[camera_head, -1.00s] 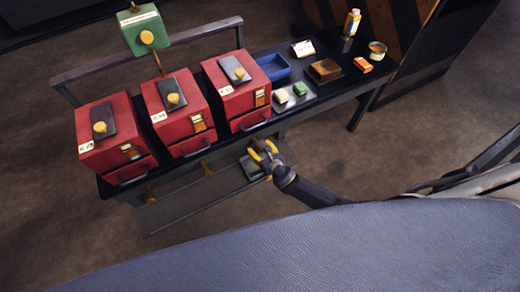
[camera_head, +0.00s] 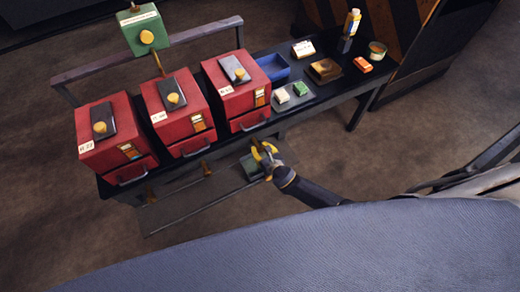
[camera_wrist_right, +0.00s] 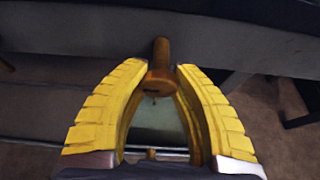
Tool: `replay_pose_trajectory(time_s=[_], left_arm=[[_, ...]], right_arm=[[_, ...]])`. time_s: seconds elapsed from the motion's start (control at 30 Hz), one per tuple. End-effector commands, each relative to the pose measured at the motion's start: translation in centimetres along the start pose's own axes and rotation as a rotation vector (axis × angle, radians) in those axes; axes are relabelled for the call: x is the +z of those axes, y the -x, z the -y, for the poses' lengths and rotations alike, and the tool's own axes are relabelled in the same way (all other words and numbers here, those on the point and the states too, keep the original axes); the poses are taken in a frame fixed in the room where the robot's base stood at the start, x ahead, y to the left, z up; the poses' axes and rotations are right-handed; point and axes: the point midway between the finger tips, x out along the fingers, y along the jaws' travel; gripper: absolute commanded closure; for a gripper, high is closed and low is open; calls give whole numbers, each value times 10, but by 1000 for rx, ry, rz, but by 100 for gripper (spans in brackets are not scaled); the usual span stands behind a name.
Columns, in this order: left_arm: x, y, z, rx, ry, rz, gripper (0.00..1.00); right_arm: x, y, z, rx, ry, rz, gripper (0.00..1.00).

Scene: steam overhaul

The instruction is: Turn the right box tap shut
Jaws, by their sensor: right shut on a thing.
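The right red box (camera_head: 234,96) stands at the right end of the row on the dark bench. Its brass tap (camera_wrist_right: 160,80) shows in the right wrist view, between my two yellow fingers. My right gripper (camera_head: 263,150) is below the front of that box, in front of the bench edge. In the right wrist view the gripper (camera_wrist_right: 161,72) is shut on the tap, with the fingertips at its two sides. In the head view the fingers hide most of this tap. My left gripper is in no view.
The middle (camera_head: 178,115) and left (camera_head: 114,143) red boxes stand alongside, with brass taps (camera_head: 206,168) below. A green box (camera_head: 144,29) is above the rail. A blue tray (camera_head: 274,69) and small items lie to the right. The floor in front is clear.

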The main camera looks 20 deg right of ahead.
Motion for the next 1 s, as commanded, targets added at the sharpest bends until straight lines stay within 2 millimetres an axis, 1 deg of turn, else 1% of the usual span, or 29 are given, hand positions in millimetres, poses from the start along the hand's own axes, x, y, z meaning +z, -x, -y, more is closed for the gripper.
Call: replay_pose_trajectory(time_s=[0.03, 0.27, 1.0], left_arm=[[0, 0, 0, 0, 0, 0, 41], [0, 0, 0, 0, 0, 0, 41], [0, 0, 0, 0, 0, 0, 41]], right_arm=[[3, -1, 0, 2, -5, 4, 100], [3, -1, 1, 29, -66, 5, 100], [5, -2, 3, 189, -442, 8, 100]])
